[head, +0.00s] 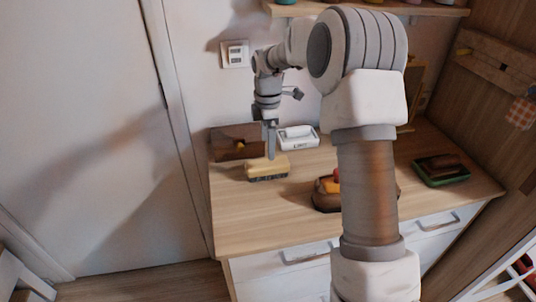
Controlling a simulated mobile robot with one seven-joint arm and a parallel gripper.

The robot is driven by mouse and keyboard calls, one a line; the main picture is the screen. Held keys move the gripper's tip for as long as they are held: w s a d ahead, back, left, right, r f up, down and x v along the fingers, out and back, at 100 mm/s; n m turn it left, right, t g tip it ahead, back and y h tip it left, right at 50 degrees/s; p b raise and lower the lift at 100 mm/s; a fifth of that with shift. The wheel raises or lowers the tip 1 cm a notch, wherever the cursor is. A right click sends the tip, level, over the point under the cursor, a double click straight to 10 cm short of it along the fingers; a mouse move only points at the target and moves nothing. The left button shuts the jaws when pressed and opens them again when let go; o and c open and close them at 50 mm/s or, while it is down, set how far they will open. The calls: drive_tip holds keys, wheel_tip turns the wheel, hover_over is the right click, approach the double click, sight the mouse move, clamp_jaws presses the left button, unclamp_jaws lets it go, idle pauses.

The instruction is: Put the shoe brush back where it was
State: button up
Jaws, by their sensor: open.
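A pale yellow block with a dark, bristle-like lower side (267,170) looks like the shoe brush. It lies on the left part of the wooden dresser top (290,215). My gripper (271,155) points down at its upper edge. The gripper is open; at this size I cannot tell whether its fingers touch the brush. A dark brown, brush-like piece (442,163) lies in a green tray (457,181) on the right. A white dish (298,144) with a pale item stands just behind the yellow block.
A brown tray (325,207) with red and yellow items is partly hidden behind my arm. A dark brown box or board (226,155) stands at the back left against the wall. A shelf (400,10) hangs above. The front left of the top is clear.

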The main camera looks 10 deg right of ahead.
drive_tip(key=s+r+m+t, duration=0.3)
drive_tip(key=s+r+m, duration=0.5)
drive_tip(key=s+r, duration=0.7)
drive_tip(key=s+r+m+t+p, duration=0.2)
drive_tip(key=s+m, duration=0.8)
drive_tip(key=s, duration=0.7)
drive_tip(key=shift+s+t, duration=0.15)
drive_tip(key=shift+t, duration=0.15)
